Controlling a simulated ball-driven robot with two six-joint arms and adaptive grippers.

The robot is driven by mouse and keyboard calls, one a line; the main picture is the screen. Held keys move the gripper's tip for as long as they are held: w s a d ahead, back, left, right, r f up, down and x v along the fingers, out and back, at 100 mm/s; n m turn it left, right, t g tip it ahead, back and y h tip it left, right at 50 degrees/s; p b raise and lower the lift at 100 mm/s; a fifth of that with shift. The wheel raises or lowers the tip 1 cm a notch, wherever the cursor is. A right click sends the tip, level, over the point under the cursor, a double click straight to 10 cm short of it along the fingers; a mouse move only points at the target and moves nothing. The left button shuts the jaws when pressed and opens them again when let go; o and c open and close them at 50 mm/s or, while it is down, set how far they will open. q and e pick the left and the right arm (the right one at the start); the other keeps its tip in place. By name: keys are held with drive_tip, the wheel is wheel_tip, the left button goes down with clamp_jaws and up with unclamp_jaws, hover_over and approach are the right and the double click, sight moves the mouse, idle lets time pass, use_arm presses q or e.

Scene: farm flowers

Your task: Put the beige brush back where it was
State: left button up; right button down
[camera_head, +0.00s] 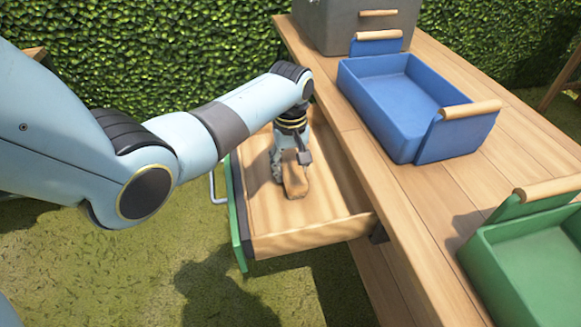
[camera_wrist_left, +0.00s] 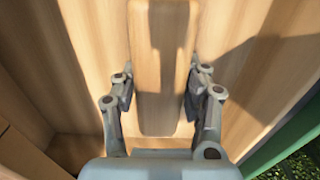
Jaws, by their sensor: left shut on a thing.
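The beige brush (camera_head: 295,180) is in my left gripper (camera_head: 289,165), down inside the open drawer (camera_head: 310,238). In the left wrist view the brush (camera_wrist_left: 160,70) runs lengthwise between the two fingers of the gripper (camera_wrist_left: 160,100), which are shut on its sides. The wooden drawer floor (camera_wrist_left: 90,60) lies close behind it. I cannot tell whether the brush touches the floor. The drawer is pulled out from the wooden table and has a green front (camera_head: 238,215). My right gripper is not in view.
A blue crate (camera_head: 375,112) and a green crate (camera_head: 520,268) with wooden handles stand on the wooden table (camera_head: 440,185). A grey box (camera_head: 345,25) stands at its far end. Grass lies below the drawer, with a hedge behind. The drawer floor around the brush looks clear.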

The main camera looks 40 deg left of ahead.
sight(290, 161)
use_arm(q)
drive_tip(key=shift+f, duration=0.1)
drive_tip(key=o, duration=1.3)
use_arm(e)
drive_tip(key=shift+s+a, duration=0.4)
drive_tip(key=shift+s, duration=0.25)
use_arm(q)
drive_tip(key=shift+o, duration=0.2)
wheel_tip(290, 161, up, 12)
drive_tip(key=p, duration=0.5)
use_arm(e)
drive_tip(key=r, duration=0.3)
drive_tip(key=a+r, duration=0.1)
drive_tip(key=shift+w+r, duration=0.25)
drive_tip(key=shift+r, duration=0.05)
